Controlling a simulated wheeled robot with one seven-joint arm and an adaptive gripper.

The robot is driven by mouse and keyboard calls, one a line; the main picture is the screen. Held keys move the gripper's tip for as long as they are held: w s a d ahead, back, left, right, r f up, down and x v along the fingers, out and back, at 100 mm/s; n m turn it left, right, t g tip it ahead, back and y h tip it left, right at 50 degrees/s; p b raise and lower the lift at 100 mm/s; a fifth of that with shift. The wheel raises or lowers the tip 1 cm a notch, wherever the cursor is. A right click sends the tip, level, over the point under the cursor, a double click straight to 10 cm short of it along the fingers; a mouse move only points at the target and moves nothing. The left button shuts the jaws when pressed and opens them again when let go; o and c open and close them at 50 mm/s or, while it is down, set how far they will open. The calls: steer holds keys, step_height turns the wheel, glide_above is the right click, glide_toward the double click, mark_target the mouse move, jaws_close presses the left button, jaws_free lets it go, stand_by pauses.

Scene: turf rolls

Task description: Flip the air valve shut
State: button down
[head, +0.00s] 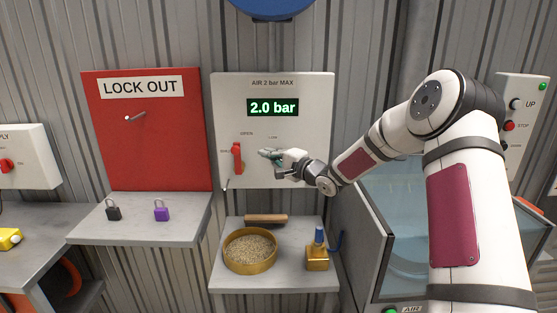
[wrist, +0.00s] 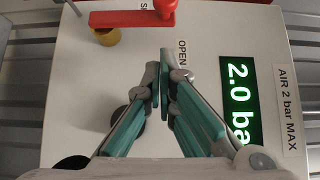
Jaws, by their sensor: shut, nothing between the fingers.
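The air panel (head: 305,125) is a white board with a green display (head: 272,107) reading 2.0 bar. Its red valve handle (head: 237,158) stands vertical on the panel's left side, and its knob end is at the top. In the wrist view, the red handle (wrist: 125,18) lies across the top edge, partly cut off. An OPEN label (wrist: 182,60) is near it. My gripper (head: 264,154) is just right of the handle in the head view, apart from it. In the wrist view, my gripper's teal fingers (wrist: 164,80) are together and empty, facing the panel.
To the left is a red LOCK OUT board (head: 150,160) with black (head: 113,211) and purple (head: 161,212) padlocks below.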

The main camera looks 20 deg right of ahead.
mark_target(237, 161)
steer(key=shift+w+a+p, duration=0.1)
steer(key=shift+w+a, duration=0.35)
steer(key=shift+a, duration=0.3)
steer(key=shift+w+a+p, duration=0.15)
steer(key=shift+w+a, duration=0.35)
steer(key=shift+a, duration=0.3)
steer(key=shift+w+a+p, duration=0.1)
steer(key=shift+w+a, duration=0.35)
steer(key=shift+a, duration=0.3)
steer(key=shift+a+r, duration=0.1)
steer(key=shift+a, duration=0.05)
steer(key=shift+w+a+r+n, duration=0.1)
steer(key=shift+a+n, duration=0.1)
steer(key=shift+n, duration=0.1)
